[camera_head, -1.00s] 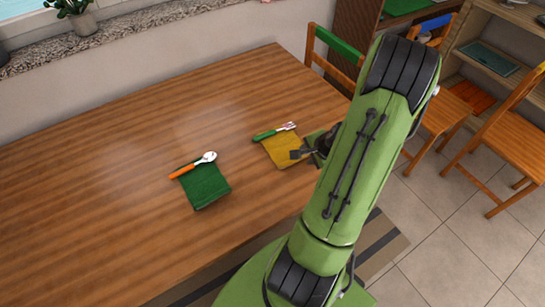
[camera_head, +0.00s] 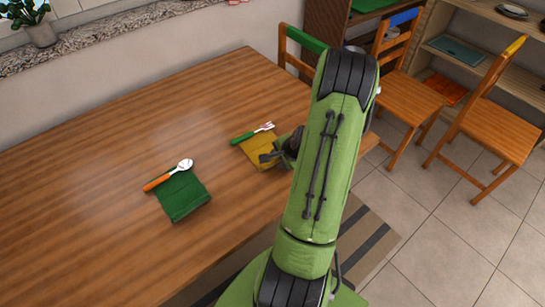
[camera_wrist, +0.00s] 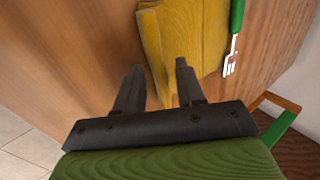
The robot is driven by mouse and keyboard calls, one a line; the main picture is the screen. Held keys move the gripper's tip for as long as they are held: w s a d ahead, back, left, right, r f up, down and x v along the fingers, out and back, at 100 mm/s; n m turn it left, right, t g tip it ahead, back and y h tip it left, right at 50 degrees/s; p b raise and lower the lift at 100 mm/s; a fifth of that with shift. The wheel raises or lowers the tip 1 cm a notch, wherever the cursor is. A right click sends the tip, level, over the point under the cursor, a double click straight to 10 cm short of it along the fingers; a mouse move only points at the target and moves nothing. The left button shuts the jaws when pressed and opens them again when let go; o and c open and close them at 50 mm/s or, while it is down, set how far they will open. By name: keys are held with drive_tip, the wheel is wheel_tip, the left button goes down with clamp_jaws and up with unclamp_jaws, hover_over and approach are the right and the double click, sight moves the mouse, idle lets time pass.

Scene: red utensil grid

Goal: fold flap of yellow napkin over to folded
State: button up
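The yellow napkin (camera_head: 252,148) lies on the wooden table near its right edge in the head view, partly hidden by my gripper (camera_head: 272,156). In the wrist view the napkin (camera_wrist: 200,35) lies beyond my gripper (camera_wrist: 159,66), with a narrow yellow strip reaching down between the two fingers. The fingers are apart and nothing is visibly clamped. I cannot tell whether they touch the cloth. A fork with a green handle (camera_head: 242,138) lies along the napkin's far left side in the head view; it also shows in the wrist view (camera_wrist: 236,18).
A green napkin (camera_head: 182,197) with an orange-handled spoon (camera_head: 160,182) beside it lies to the left on the table (camera_head: 110,140). Chairs (camera_head: 408,90) stand right of the table. The left part of the table is clear.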

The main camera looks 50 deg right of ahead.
clamp_jaws()
drive_tip(key=shift+w+r+g+p, duration=0.15)
drive_tip(key=shift+r+g+p, duration=0.25)
drive_tip(key=shift+p, duration=0.55)
drive_tip(key=p, duration=0.1)
drive_tip(key=r+g+p, duration=0.1)
drive_tip(key=p, duration=0.1)
drive_tip(key=shift+w+d+r+y, duration=0.1)
drive_tip(key=shift+w+r+y, duration=0.05)
drive_tip(key=shift+w+y, duration=0.15)
drive_tip(key=shift+g+p, duration=0.3)
drive_tip(key=shift+p, duration=0.1)
